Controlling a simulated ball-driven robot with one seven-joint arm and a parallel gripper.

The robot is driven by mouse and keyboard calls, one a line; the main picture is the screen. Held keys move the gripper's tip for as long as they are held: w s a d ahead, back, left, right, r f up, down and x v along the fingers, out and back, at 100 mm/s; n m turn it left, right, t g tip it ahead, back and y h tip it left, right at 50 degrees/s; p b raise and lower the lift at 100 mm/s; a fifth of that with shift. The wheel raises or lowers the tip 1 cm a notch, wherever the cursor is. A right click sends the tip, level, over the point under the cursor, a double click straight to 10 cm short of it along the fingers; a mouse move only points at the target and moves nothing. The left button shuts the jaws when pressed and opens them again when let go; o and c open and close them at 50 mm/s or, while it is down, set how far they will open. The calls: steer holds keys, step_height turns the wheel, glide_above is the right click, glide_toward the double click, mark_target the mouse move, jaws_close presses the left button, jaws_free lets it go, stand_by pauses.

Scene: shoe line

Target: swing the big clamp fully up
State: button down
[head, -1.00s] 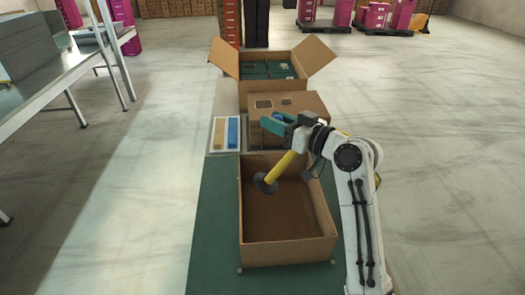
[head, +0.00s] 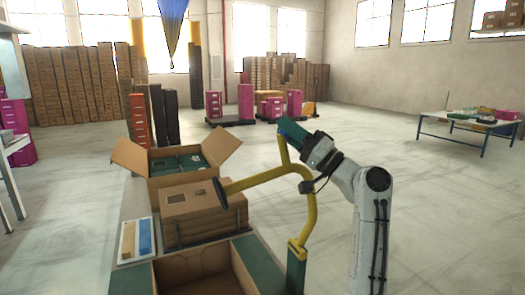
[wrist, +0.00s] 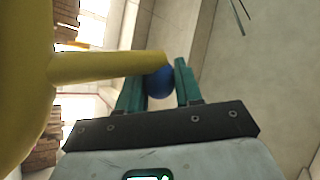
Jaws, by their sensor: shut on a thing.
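The big clamp is a yellow bent arm (head: 262,179) hinged on a yellow and green post (head: 298,255) beside the open front box. Its arm reaches left with a slight downward slope, ending in a dark round pad (head: 221,194) that appears in front of the cardboard stack. A thin yellow handle rises from the arm to my gripper (head: 283,130). In the wrist view, my gripper (wrist: 160,82) has its teal fingers on either side of the handle's blue ball knob (wrist: 160,85), shut on it. The yellow clamp arm (wrist: 25,85) fills the left side there.
The open front box (head: 207,263) is cut off at the bottom. Behind it are a flat cardboard stack (head: 202,210) and a flapped carton (head: 217,150) holding green boxes. A tray (head: 122,242) lies left of the stack. Open floor is to the right.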

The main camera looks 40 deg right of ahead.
steer(key=shift+s+d+m+t+h+b, duration=0.2)
steer(key=shift+d+m, duration=0.25)
steer(key=shift+d, duration=0.35)
steer(key=shift+s+d+m+t+h+b, duration=0.1)
steer(key=shift+s+d+m+t+h, duration=0.15)
steer(key=shift+d+m, duration=0.4)
steer(key=shift+s+d, duration=0.1)
steer(key=shift+d, duration=0.15)
steer(key=c, duration=0.8)
jaws_free()
steer(key=shift+d, duration=0.1)
steer(key=shift+s+f, duration=0.15)
steer(key=shift+s, duration=0.05)
steer(key=b+v, duration=0.2)
steer(key=v, duration=0.8)
steer(key=shift+s+b, duration=0.15)
steer(key=shift+b, duration=0.15)
